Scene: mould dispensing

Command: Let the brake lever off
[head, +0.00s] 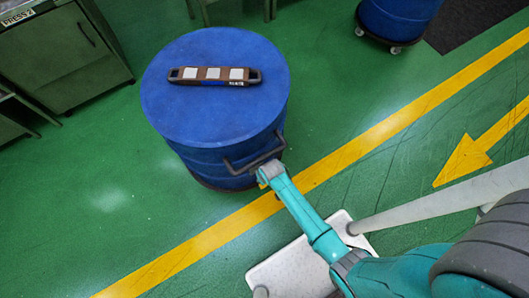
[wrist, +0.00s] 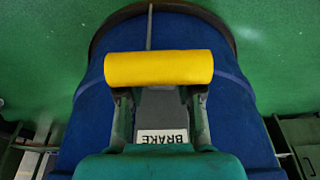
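The brake lever shows in the wrist view as a yellow cylindrical grip (wrist: 158,69) lying crosswise, with a grey plate behind it and a white BRAKE label (wrist: 162,136) that reads upside down. It sits low on the side of the blue drum (head: 205,130). My gripper (wrist: 160,97) has its two fingers apart, one on each side of the grey plate, their tips just at the yellow grip. Whether they touch it I cannot tell. In the head view my gripper (head: 266,172) is at the drum's front right side, below a dark handle (head: 250,160), and hides the lever.
Another blue drum (head: 398,18) on casters stands at the back right. A green cabinet (head: 62,55) stands at the left. Green floor with a yellow line (head: 345,150) is clear around the drum.

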